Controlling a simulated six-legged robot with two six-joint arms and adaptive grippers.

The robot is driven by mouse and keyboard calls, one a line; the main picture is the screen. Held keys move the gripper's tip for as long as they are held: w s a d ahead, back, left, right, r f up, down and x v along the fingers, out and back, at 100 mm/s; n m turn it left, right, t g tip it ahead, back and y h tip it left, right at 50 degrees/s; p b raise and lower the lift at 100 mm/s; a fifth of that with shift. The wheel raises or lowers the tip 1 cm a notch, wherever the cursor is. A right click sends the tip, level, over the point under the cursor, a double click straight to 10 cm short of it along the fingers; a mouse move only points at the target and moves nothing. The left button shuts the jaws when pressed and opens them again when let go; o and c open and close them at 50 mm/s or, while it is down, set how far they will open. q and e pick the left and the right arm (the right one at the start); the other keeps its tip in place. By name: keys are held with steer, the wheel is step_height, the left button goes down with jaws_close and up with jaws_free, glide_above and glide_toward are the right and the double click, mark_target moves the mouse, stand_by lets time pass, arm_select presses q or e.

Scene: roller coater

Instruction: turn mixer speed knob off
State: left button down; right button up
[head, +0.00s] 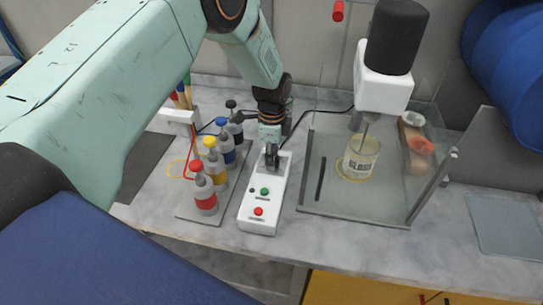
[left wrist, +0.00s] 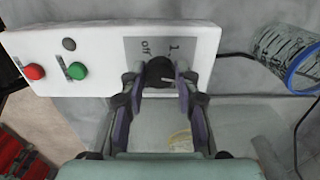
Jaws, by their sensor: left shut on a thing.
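The white control box (head: 258,222) lies on the bench in the head view, with a green button (head: 264,191) and a red button (head: 258,211) on its face. My left gripper (head: 271,158) reaches down onto the far end of the box. In the left wrist view its two fingers (left wrist: 160,85) are shut on the dark round speed knob (left wrist: 158,71), beside a grey panel with an "off" mark. My right gripper is not in view.
Several bottles with coloured caps (head: 205,195) stand on a grey tray just left of the box. A clear shield (head: 440,165) encloses the mixer on the right. Black cables run behind the box. The bench front edge is close to the box.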

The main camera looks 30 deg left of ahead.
arm_select(q)
steer(key=n, duration=0.7)
steer(key=shift+w+d+r, duration=0.1)
steer(key=n, duration=0.8)
steer(key=shift+w+r, duration=0.1)
steer(key=n, duration=0.6)
steer(key=shift+w, duration=0.1)
steer(key=n, duration=0.5)
steer(key=shift+r+p, duration=0.1)
steer(key=shift+p, duration=0.3)
steer(key=shift+n, duration=0.4)
steer(key=c, duration=1.4)
jaws_free()
steer(key=o, duration=0.4)
steer(key=shift+s+f, duration=0.2)
